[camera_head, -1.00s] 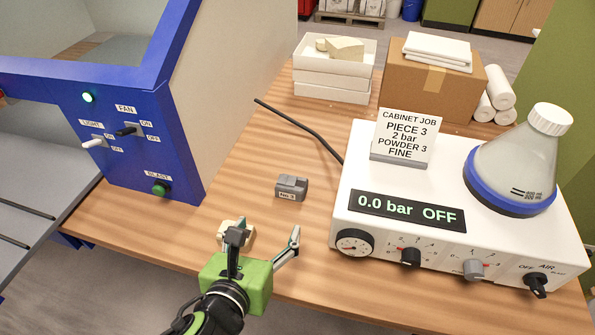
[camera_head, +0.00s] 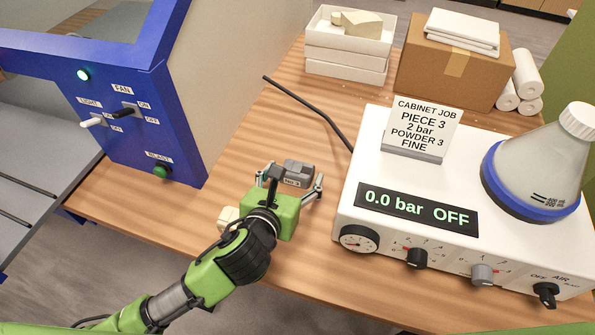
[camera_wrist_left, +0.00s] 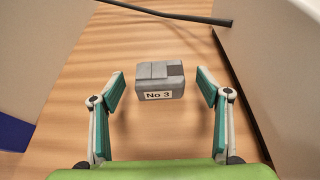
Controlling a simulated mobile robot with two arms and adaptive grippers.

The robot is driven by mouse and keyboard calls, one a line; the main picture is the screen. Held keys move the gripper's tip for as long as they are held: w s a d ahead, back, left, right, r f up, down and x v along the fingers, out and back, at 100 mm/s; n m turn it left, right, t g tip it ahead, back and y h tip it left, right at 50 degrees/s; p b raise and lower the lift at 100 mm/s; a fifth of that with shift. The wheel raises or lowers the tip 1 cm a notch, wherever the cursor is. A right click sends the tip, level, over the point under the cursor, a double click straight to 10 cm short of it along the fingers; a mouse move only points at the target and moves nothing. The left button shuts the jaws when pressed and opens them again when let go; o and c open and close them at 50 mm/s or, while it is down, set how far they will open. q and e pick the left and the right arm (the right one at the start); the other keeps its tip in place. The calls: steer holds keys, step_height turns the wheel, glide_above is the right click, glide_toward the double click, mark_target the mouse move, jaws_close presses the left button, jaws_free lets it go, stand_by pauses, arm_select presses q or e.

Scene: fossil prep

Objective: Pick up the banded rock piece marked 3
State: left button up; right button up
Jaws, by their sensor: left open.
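The grey banded rock piece (camera_head: 298,172) lies on the wooden table between the blue cabinet and the white control unit. In the left wrist view the rock piece (camera_wrist_left: 160,78) shows a label reading "No 3". My left gripper (camera_head: 296,182) is open, just on the near side of the piece. In the left wrist view the fingers (camera_wrist_left: 162,88) stand apart to the left and right of the piece's near end, with nothing held. My right gripper is not in view.
A pale piece (camera_head: 228,218) lies partly hidden beside my left gripper. The white control unit (camera_head: 420,235) stands close on the right, with a sign (camera_head: 421,125) and a flask (camera_head: 535,170). A dark hose (camera_head: 318,110) runs behind. The blue cabinet (camera_head: 150,130) is left.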

mark_target(295, 173)
arm_select(q)
steer(key=x, duration=0.5)
steer(key=shift+s+f+p, duration=0.1)
steer(key=shift+f+p, duration=0.05)
steer(key=shift+p, duration=0.15)
steer(key=c, duration=1.4)
